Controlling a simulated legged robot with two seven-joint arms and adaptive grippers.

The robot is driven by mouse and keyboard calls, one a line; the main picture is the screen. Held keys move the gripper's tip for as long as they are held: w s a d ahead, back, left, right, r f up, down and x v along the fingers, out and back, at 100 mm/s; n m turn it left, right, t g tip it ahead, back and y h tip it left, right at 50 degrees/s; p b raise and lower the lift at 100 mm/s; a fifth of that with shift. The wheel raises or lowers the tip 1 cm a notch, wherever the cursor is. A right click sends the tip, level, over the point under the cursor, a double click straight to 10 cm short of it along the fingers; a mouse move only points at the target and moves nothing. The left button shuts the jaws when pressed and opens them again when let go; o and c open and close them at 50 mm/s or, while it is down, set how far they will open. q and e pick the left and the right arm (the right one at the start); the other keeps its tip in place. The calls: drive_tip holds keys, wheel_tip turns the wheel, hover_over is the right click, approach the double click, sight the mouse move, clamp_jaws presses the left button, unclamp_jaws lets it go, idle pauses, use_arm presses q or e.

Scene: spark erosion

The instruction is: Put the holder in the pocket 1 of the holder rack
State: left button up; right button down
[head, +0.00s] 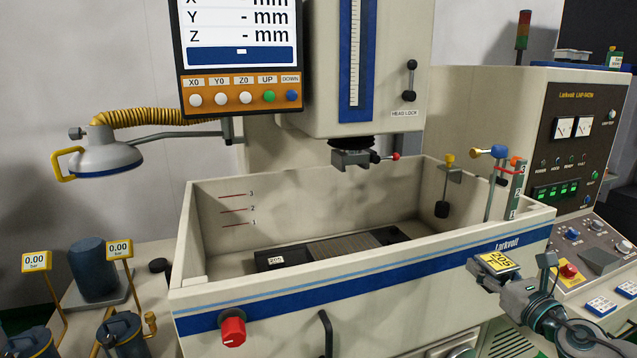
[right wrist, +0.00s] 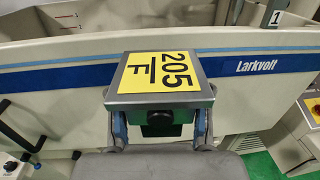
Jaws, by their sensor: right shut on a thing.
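The holder (head: 497,262) is a grey block with a yellow label on top that reads 205 and F. It also shows large in the right wrist view (right wrist: 158,78). My right gripper (head: 490,277) is shut on it, with one finger on each side, in front of the tank's right end. The gripper's fingers show below the label in the right wrist view (right wrist: 160,125). The holder's underside is mostly hidden. My left gripper is not in view.
A cream tank (head: 360,285) with a blue stripe stands directly behind the holder. A machine head with a chuck (head: 355,158) hangs over it. A numbered post (head: 517,190) rises at its right end. A control cabinet (head: 570,130) stands at the right.

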drive_tip(key=s+d+f+m+h, duration=0.1)
drive_tip(key=s+d+f, duration=0.15)
drive_tip(key=f, duration=0.65)
drive_tip(key=s+d+f+h, duration=0.1)
drive_tip(key=d+f, duration=0.2)
drive_tip(key=f, duration=0.7)
drive_tip(key=s+d+f+m+h, duration=0.1)
drive_tip(key=d+f, duration=0.2)
drive_tip(key=f, duration=0.6)
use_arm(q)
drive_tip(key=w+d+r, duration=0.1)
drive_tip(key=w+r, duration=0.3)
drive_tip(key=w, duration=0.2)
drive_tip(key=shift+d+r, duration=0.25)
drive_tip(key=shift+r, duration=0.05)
use_arm(e)
drive_tip(key=s+a+f, duration=0.2)
drive_tip(key=a+f, duration=0.2)
drive_tip(key=a, duration=0.3)
drive_tip(key=s+a+f+h, duration=0.1)
drive_tip(key=a+f, duration=0.3)
drive_tip(key=a, duration=0.4)
drive_tip(key=s+a+f, duration=0.3)
drive_tip(key=a+f, duration=0.1)
drive_tip(key=a, duration=0.4)
drive_tip(key=shift+s+f+m, duration=0.25)
drive_tip(key=shift+s+m, duration=0.15)
drive_tip(key=shift+a, duration=0.15)
